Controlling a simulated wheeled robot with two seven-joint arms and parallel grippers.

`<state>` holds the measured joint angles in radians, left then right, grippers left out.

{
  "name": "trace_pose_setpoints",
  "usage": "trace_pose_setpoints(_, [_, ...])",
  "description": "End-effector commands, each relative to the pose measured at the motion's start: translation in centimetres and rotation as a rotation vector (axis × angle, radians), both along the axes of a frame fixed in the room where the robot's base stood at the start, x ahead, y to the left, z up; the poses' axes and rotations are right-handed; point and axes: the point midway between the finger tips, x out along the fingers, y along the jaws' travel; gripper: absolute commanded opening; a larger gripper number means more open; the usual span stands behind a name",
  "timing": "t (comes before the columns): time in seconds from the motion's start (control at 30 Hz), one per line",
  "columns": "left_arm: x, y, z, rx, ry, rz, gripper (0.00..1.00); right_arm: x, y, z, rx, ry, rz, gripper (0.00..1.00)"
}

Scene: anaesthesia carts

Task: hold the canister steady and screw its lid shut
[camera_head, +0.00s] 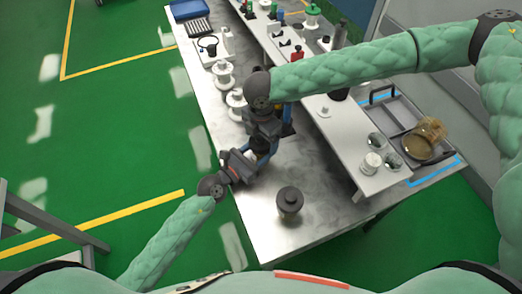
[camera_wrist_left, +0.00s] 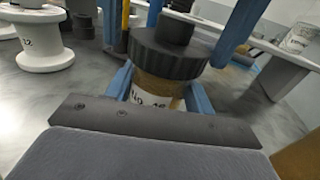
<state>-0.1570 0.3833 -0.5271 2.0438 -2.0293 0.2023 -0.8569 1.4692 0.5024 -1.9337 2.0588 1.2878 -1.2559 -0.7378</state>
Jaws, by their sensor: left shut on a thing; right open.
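The canister (camera_wrist_left: 158,88) is amber with a white label and stands in the left wrist view. Its dark ribbed lid (camera_wrist_left: 168,52) with a raised knob sits on top; I cannot tell how far it is screwed down. My left gripper (camera_head: 248,158) is shut on the canister's body, its blue fingers (camera_wrist_left: 198,98) on either side. My right gripper (camera_head: 266,148) points down from above. Its blue fingers (camera_wrist_left: 236,32) are open and apart, on either side of the lid. In the head view, the grippers hide most of the canister.
A dark lidded jar (camera_head: 289,202) stands on the metal table (camera_head: 262,226) close by. White spools (camera_head: 223,74) stand behind the grippers. A raised white shelf (camera_head: 345,150) runs along the right, with clear jars and a white container (camera_head: 370,163). A grey tray (camera_head: 402,116) and an amber jar (camera_head: 425,140) lie beyond.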

Motion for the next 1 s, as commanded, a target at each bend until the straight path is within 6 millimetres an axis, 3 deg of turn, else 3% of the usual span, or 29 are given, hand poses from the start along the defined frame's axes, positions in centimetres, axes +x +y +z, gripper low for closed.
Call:
trace_pose_setpoints(0.37, [0.01, 0.00, 0.02, 0.000, 0.000, 0.000, 0.00, 0.01, 0.01, -0.32, 0.000, 0.000, 0.000, 0.82])
trace_pose_setpoints(0.6, [0.01, 0.00, 0.01, 0.000, 0.000, 0.000, 0.00, 0.01, 0.01, -0.30, 0.000, 0.000, 0.000, 0.39])
trace_pose_setpoints(0.8, [0.01, -0.01, 0.00, 0.000, 0.000, 0.000, 0.00, -0.02, 0.04, -0.33, 0.001, 0.001, -0.041, 0.38])
trace_pose_setpoints(1.0, [0.00, -0.01, 0.01, 0.000, 0.000, 0.000, 0.00, -0.10, 0.08, -0.41, 0.003, 0.003, -0.288, 0.38])
